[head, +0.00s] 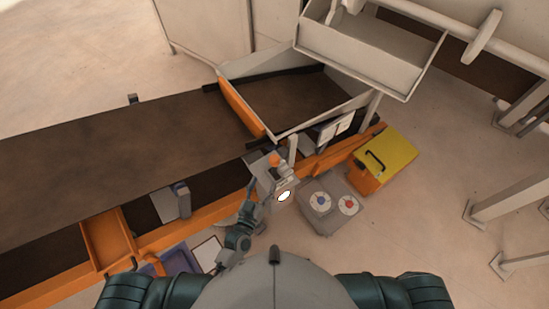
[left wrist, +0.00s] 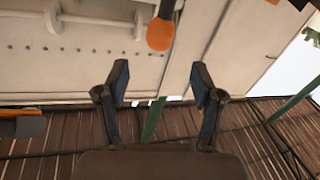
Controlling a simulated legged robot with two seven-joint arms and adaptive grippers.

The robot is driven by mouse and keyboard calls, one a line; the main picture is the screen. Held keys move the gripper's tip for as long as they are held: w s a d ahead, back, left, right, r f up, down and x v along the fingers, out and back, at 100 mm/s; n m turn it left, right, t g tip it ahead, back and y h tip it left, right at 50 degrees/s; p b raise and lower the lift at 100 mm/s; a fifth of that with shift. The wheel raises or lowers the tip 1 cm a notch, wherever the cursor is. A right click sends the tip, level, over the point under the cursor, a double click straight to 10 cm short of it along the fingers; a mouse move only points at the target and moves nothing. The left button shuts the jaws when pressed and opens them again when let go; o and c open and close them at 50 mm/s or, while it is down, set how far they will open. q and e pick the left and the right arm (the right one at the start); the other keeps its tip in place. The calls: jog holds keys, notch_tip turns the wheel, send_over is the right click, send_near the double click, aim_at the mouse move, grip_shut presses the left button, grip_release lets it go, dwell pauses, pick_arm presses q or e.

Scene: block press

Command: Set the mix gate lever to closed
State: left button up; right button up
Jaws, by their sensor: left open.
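The lever I take for the mix gate lever ends in an orange knob (head: 274,159), which stands over a small grey housing below the hopper in the head view. The same orange knob (left wrist: 160,36) hangs on a dark rod at the top middle of the left wrist view. My left gripper (head: 250,187) is just left of and below the knob in the head view. In the left wrist view its fingers (left wrist: 162,82) are spread apart and empty, with the knob beyond them and not between them. My right gripper is not in view.
A conveyor belt (head: 110,140) runs left behind an orange rail. A grey box with a blue and a red button (head: 348,205) and a yellow-topped box (head: 386,158) stand right of the lever. An orange tray (head: 108,240) is at the left. Open floor lies at the right.

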aim_at(275, 159)
pick_arm(q)
jog(key=x, duration=1.1)
jog(key=shift+w+d+f, duration=0.1)
grip_shut()
